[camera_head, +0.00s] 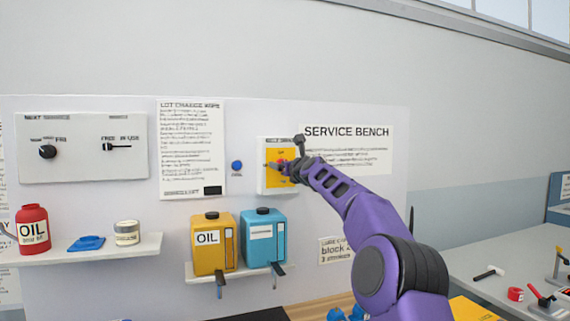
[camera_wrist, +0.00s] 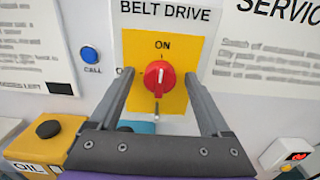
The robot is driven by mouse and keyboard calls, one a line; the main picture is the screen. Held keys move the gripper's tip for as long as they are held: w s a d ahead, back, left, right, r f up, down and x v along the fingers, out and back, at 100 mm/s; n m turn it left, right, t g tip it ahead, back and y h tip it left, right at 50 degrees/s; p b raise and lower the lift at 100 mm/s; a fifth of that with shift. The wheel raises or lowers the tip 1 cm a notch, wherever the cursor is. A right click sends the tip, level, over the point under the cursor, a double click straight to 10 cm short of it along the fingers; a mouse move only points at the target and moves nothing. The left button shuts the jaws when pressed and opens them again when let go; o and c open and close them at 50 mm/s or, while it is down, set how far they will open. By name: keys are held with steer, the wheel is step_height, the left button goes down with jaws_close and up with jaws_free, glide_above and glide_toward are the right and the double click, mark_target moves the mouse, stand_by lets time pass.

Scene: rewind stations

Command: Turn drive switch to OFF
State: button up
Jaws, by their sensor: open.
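The drive switch is a red knob (camera_wrist: 160,76) on a yellow plate (camera_wrist: 176,44) under the words BELT DRIVE in the wrist view. Its pale mark points up toward ON. A label left of the knob is mostly hidden behind my left finger. My gripper (camera_wrist: 159,80) is open, with one finger on each side of the knob and gaps between; I cannot tell how deep the fingertips are. In the head view my gripper (camera_head: 284,166) is at the yellow switch box (camera_head: 272,153), covering part of it.
A blue CALL button (camera_wrist: 91,55) is left of the switch. Below stand a yellow oil can (camera_head: 209,250) and a blue can (camera_head: 263,245) on a small shelf. A SERVICE BENCH sign (camera_head: 350,133) is to the right. The wall above is clear.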

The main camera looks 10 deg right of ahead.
jaws_close()
stand_by(0.3)
steer(key=shift+n, duration=0.3)
steer(key=n, duration=0.3)
steer(key=shift+n, duration=0.3)
steer(key=n, duration=0.4)
steer(key=shift+a+f+n, duration=0.1)
steer(key=shift+n, duration=0.2)
steer(key=n+b, duration=0.1)
steer(key=n, duration=0.8)
steer(key=shift+a+f, duration=0.1)
steer(key=shift+f, duration=0.05)
